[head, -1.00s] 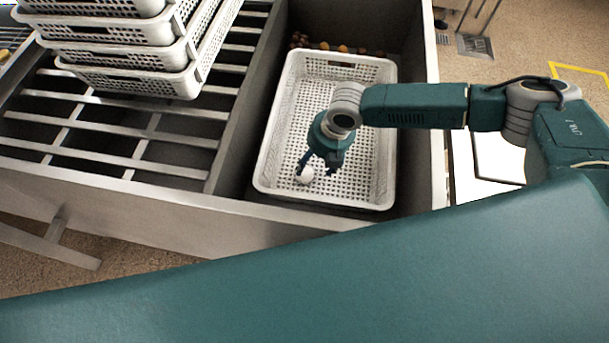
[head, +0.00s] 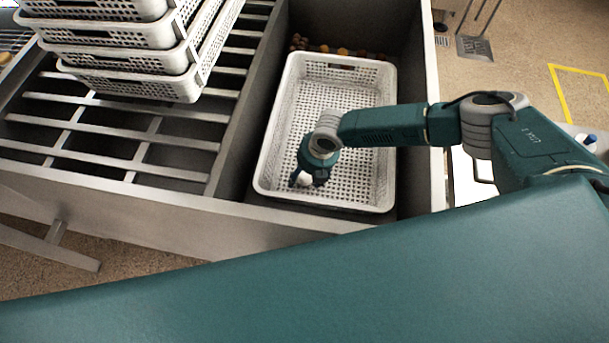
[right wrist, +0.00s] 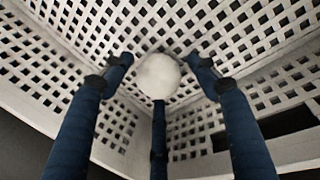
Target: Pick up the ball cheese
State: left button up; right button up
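The ball cheese is a small white ball (head: 304,179) lying in the front part of a white perforated basket (head: 350,190). My right gripper (head: 309,180) is down in the basket, right at the ball and partly over it. In the right wrist view the ball (right wrist: 158,76) sits between the fingertips of my three dark fingers (right wrist: 160,72). Two fingers are spread to either side and the third is below it in the picture. Small gaps show beside the ball, so the gripper looks open around it. My left gripper is not in view.
The basket stands in a deep grey bin, its walls (head: 418,110) close around it. Several small brown and orange items (head: 343,51) lie behind the basket. A stack of white baskets (head: 130,80) stands on a slatted metal rack (head: 110,150) at the left.

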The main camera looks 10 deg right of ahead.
jog(key=c, duration=1)
jog(key=shift+o, duration=0.2)
jog(key=shift+r, duration=0.1)
